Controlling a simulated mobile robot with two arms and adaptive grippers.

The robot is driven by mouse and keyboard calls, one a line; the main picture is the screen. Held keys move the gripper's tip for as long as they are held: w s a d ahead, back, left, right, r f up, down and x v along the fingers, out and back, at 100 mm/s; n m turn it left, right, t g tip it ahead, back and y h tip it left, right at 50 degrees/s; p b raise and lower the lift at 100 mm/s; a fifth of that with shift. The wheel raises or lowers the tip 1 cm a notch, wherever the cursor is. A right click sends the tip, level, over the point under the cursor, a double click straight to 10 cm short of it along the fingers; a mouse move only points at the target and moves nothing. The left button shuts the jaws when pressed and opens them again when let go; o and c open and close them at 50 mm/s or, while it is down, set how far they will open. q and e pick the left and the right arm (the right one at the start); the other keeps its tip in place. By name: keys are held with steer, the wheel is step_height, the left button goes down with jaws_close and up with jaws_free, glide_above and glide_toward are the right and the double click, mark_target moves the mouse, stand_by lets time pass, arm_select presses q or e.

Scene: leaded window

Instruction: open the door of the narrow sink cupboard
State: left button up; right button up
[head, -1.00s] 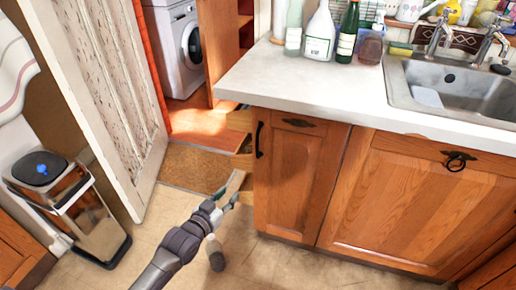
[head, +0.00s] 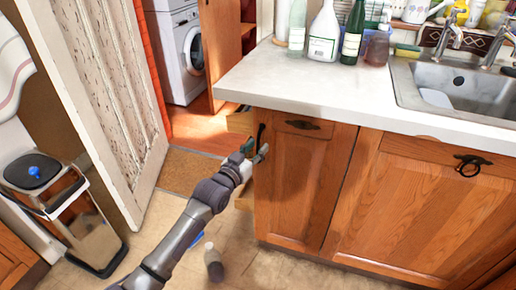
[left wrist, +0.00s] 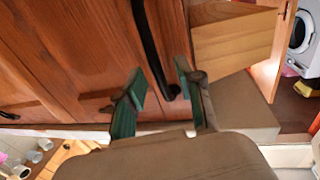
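The narrow sink cupboard door (head: 293,185) is a brown wooden panel left of the wider sink door. It looks shut. Its black vertical bar handle (head: 260,137) is near its left edge; a dark ornate plate sits at its top. My left gripper (head: 254,154) is at the lower end of this handle. In the left wrist view, the green-padded fingers of the left gripper (left wrist: 158,93) are spread, with the lower end of the handle (left wrist: 150,45) between them. I cannot tell whether either finger touches it. My right gripper is not in view.
A pale wooden drawer side (left wrist: 232,40) juts out beside the cupboard. The worktop (head: 300,95) overhangs the door. A white door (head: 105,90) and a bin (head: 65,200) stand left. A small grey-and-white item (head: 213,265) is on the floor below my arm.

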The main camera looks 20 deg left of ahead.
arm_select(q)
steer(key=shift+w+d, duration=0.15)
steer(key=shift+w, duration=0.5)
jaws_close()
